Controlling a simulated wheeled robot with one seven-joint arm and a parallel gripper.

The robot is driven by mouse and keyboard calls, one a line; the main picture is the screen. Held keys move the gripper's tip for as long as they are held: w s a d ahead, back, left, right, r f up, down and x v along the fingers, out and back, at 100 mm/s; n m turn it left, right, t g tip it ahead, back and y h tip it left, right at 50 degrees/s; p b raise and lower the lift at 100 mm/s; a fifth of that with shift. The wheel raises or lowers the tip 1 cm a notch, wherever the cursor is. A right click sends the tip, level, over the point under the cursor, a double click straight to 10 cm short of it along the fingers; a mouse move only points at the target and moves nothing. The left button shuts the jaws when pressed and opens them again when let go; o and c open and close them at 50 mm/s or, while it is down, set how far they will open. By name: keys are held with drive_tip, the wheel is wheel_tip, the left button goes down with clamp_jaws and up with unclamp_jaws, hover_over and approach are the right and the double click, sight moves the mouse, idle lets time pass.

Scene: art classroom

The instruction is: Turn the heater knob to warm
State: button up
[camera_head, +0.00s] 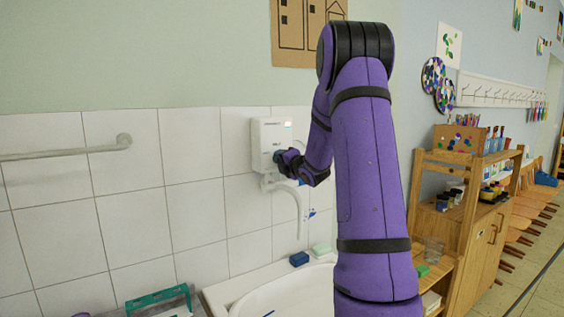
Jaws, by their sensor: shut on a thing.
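The heater (270,130) is a white box on the tiled wall above the sink, with a small reddish light near its upper right. My gripper (281,157) is at the lower part of its front, at the end of my purple arm. It is shut on the heater knob, which is mostly hidden by the fingers. The knob's setting and any marks around it cannot be read from here.
A white spout hangs below the heater over the white sink (262,292). A blue block (299,259) and a pale green block (321,249) lie on the sink's back rim. A towel rail (70,152) is at left, a wooden shelf (462,165) at right.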

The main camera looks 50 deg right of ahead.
idle(0.4)
drive_tip(key=o, duration=0.9)
drive_tip(key=shift+o, duration=0.2)
drive_tip(key=shift+s, duration=0.1)
drive_tip(key=v, duration=1)
drive_tip(key=shift+s, duration=0.35)
